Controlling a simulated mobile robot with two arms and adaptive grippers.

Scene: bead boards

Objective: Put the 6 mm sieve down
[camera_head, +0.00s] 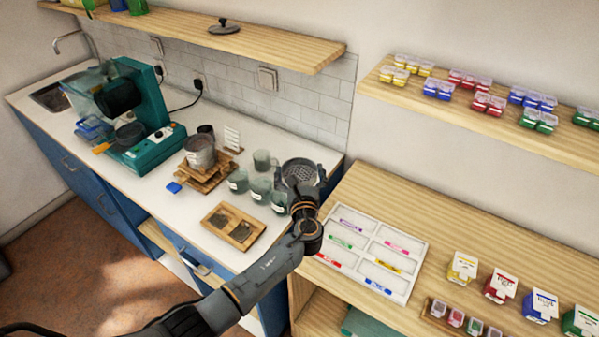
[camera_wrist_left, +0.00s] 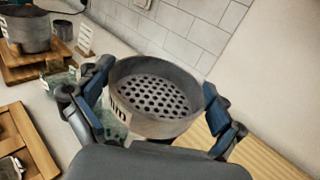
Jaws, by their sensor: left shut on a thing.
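The 6 mm sieve (camera_head: 300,172) is a round grey metal pan with large holes in its bottom. My right gripper is not in view.
Several glass jars (camera_head: 260,190) stand close left of the sieve. A stack of sieves (camera_head: 200,152) sits on a wooden stand further left, with a wooden tray (camera_head: 233,226) in front. A white sorting board (camera_head: 372,252) lies on the wooden shelf unit at right. The tiled wall is behind.

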